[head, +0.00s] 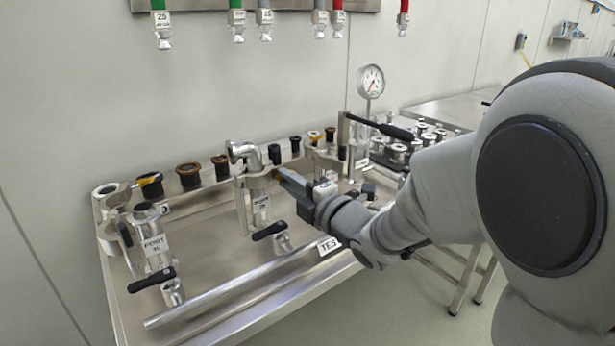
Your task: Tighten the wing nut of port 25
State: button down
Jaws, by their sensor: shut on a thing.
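The middle port (257,180) is a steel pipe stub on the bench, with a small white label (261,203) that is hard to read at this size. A pipe elbow (246,153) sits on top of it. My gripper (284,178) reaches in from the right, its fingertips at the right side of the port's clamp. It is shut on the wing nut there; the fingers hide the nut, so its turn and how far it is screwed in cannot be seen.
A second labelled port (152,240) stands at the left, with a black-handled valve (153,280) below. Another black handle (269,231) is below the middle port. A gauge (371,81) stands behind; hose ends (238,25) hang above. A sign (329,246) marks the front edge.

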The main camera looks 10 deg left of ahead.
dwell(0.4)
jog(key=m, duration=0.9)
jog(key=m+b, duration=0.1)
jog(key=m, duration=0.4)
jog(key=shift+w+d+r, duration=0.1)
jog(key=shift+w+r, duration=0.05)
jog(key=shift+r, duration=0.25)
dwell(0.4)
jog(key=c, duration=0.9)
grip_release()
jog(key=shift+o, duration=0.2)
jog(key=shift+d, duration=0.1)
